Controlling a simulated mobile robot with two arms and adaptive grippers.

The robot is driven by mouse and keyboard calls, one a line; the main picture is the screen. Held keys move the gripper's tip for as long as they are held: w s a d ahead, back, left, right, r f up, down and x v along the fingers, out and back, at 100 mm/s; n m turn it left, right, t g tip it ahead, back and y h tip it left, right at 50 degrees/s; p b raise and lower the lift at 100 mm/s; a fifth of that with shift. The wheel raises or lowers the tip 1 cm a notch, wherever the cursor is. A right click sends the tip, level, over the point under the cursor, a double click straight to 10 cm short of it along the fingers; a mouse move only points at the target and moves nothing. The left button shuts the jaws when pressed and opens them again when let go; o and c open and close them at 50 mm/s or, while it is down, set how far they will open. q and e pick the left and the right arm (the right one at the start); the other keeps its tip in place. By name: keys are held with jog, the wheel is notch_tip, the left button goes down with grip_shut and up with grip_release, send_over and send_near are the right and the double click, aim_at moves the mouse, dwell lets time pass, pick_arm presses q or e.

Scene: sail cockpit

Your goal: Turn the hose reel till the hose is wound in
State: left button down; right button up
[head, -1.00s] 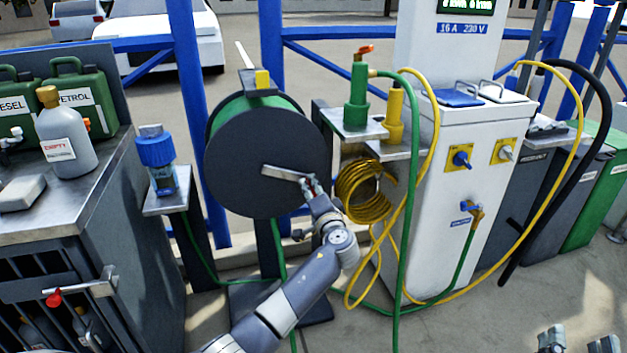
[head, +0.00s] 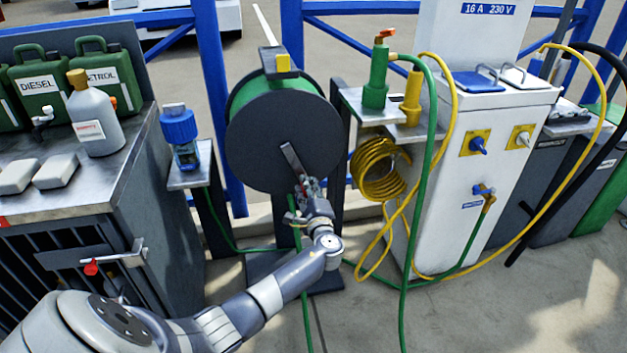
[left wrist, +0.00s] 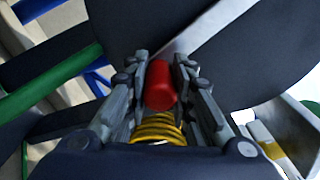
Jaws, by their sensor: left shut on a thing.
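The hose reel has a dark round side disc (head: 262,135), with green hose (head: 258,92) on the drum behind it. Its silver crank arm (head: 290,158) points down and slightly right from the hub. My left gripper (head: 307,190) is at the crank's lower end. In the left wrist view, its fingers (left wrist: 160,88) are shut on the red crank knob (left wrist: 160,72). A green hose length (head: 304,290) hangs below the reel and runs along the floor to the picture's bottom edge. Its end is out of view. My right gripper is not in view.
A shelf with a green hydrant (head: 376,80) and coiled yellow hose (head: 376,170) stands close right of the reel. A white power pedestal (head: 455,190) is further right. A blue-capped device (head: 180,135) and a metal bench (head: 60,195) stand left.

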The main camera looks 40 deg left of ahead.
pick_arm(q)
jog(key=shift+s+a+f+m+p, duration=0.2)
jog(key=shift+s+a+m+p, duration=0.3)
jog(key=shift+m, duration=0.2)
jog(key=shift+s+a+f+m+p, duration=0.25)
jog(key=shift+s+a+m+p, duration=0.3)
jog(key=shift+m, duration=0.25)
jog(key=shift+s+a+f+m+p, duration=0.2)
jog(key=shift+s+a+m+p, duration=0.1)
jog(key=shift+s+m+p, duration=0.45)
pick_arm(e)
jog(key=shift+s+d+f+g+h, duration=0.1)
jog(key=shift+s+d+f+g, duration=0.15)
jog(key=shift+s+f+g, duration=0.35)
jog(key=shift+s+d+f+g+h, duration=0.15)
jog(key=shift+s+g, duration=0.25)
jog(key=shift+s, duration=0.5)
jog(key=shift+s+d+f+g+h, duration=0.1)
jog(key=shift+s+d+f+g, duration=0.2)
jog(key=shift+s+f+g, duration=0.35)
pick_arm(q)
jog(key=shift+w, duration=0.1)
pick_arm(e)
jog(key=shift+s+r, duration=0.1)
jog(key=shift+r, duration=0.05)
pick_arm(q)
jog(key=c, duration=1.4)
grip_release()
jog(key=shift+o, duration=0.2)
jog(key=shift+r, duration=0.1)
